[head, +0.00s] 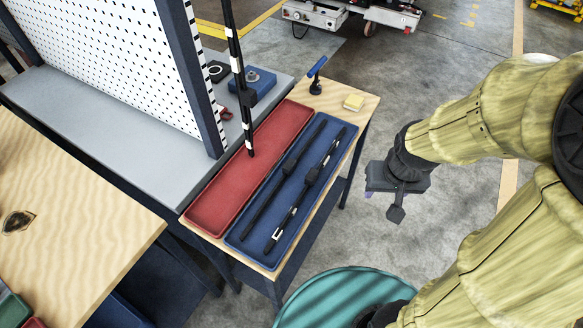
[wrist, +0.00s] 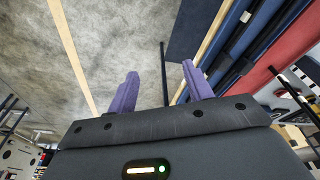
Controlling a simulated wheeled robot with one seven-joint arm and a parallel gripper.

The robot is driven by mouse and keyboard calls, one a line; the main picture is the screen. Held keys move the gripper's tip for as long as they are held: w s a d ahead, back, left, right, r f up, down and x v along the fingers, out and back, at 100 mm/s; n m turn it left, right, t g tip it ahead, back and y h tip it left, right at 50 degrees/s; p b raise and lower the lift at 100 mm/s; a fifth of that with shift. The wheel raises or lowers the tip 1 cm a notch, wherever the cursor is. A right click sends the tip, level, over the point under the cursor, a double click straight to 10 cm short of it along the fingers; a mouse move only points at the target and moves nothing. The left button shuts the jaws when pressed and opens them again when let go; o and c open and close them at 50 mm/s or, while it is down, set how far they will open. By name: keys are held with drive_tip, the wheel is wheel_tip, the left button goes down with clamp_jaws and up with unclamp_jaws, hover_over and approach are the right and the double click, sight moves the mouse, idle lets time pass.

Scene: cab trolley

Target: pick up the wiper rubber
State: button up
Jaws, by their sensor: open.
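Two long thin black strips lie lengthwise in a blue tray (head: 236,239) on a small wooden-topped trolley. I cannot tell for sure which is the wiper rubber. My gripper (head: 384,192) is out over the floor to the right of the trolley, apart from the tray. In the wrist view its two purple fingers (wrist: 161,84) are spread with nothing held between them. The blue tray's edge (wrist: 240,30) shows at upper right there.
An empty red tray (head: 215,205) lies left of the blue one. A black rod with white bands (head: 237,62) rises above it. A perforated panel (head: 110,50) stands left.

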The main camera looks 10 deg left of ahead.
drive_tip(key=a+f+n+t+h+b, duration=0.1)
drive_tip(key=a+f+n+t, duration=0.3)
drive_tip(key=a+n, duration=1)
drive_tip(key=a+f+n+t+h, duration=0.3)
drive_tip(key=a+n+t, duration=0.3)
drive_tip(key=a+n, duration=0.9)
drive_tip(key=shift+s+a+f+n+h+b, duration=0.3)
drive_tip(key=shift+s+f+n+h+b, duration=0.15)
drive_tip(key=shift+n, duration=0.55)
drive_tip(key=shift+w, duration=0.1)
drive_tip(key=p, duration=0.2)
hover_over(278, 187)
drive_tip(key=shift+h, duration=0.25)
drive_tip(key=f, duration=0.4)
drive_tip(key=shift+s+f, duration=0.15)
drive_tip(key=shift+s, duration=0.1)
drive_tip(key=shift+w+f, duration=0.1)
drive_tip(key=shift+w, duration=0.05)
drive_tip(key=shift+w, duration=0.1)
